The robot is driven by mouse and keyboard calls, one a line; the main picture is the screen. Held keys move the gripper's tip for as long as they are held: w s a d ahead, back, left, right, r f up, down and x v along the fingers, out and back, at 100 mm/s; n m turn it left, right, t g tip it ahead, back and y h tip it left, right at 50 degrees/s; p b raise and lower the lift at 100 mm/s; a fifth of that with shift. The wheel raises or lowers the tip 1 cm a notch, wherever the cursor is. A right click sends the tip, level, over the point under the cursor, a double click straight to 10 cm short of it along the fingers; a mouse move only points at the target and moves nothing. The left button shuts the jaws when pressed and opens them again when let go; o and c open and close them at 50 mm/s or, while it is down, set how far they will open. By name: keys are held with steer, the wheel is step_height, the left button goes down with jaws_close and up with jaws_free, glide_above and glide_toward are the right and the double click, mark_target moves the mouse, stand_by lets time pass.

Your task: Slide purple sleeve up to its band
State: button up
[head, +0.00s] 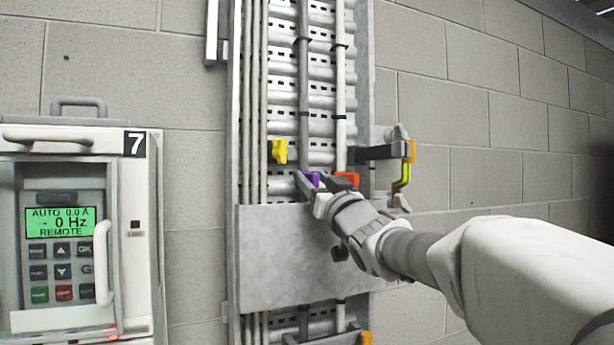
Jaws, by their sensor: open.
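The purple sleeve (313,179) is small and shows low on the dark grey cable (304,75), just above the top edge of a plain metal cover plate. My gripper (316,185) reaches in from the right and is open, with its dark fingers around or just in front of the sleeve. The fingers and wrist hide part of the sleeve, so I cannot tell whether they touch it. Dark bands cross the grey cable higher up, one near the top (303,40) and one lower (304,114). I cannot tell which one belongs to the sleeve.
A red-orange sleeve (347,178) is right beside my gripper on the white cable (340,90). A yellow piece (279,151) is to the upper left. A dark bracket (380,153) juts out at the right. The metal cover plate (275,260) lies below; a drive unit (75,235) stands left.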

jaws_close()
stand_by(1.4)
